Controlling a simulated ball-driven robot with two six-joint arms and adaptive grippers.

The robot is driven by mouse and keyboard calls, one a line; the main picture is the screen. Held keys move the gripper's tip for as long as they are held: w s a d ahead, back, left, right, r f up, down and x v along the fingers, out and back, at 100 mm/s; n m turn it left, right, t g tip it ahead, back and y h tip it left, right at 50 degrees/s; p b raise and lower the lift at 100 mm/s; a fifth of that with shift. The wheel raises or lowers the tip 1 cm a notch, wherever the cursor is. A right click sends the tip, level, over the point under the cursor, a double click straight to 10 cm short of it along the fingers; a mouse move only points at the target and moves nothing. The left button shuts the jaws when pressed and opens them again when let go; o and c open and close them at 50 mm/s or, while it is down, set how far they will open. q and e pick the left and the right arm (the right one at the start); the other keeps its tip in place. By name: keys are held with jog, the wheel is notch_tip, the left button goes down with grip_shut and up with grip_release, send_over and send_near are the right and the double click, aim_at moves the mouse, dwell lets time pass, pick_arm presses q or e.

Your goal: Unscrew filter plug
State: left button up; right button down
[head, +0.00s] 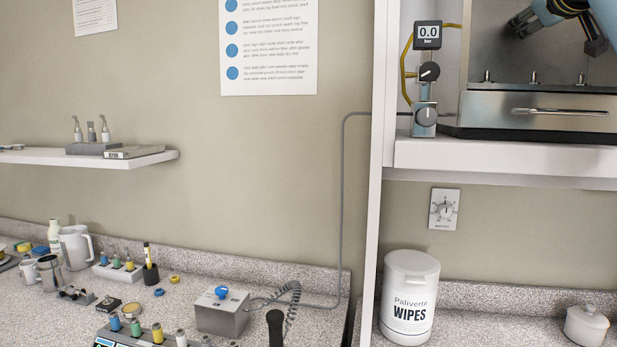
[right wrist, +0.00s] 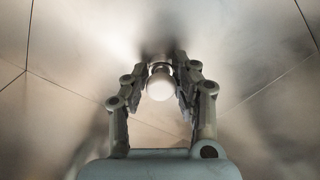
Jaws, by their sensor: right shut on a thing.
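My right gripper (right wrist: 160,68) is shut on a pale, round-ended plug (right wrist: 160,84) in the right wrist view. Its two fingers press the plug from either side, and bare metal walls surround it. In the head view my right gripper (head: 590,35) shows at the top right, inside the open steel chamber (head: 500,50). The plug cannot be made out in the head view. My left gripper is in neither view.
Below the chamber are a drawer front with a handle (head: 560,112) and a white shelf (head: 500,158). A gauge reading 0.0 bar (head: 428,36) is at the chamber's left. A wipes tub (head: 408,298) and a lidded jar (head: 586,327) stand on the counter below.

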jog(key=shift+f, duration=0.2)
jog(key=c, duration=1.2)
grip_release()
jog(key=shift+w+r, duration=0.1)
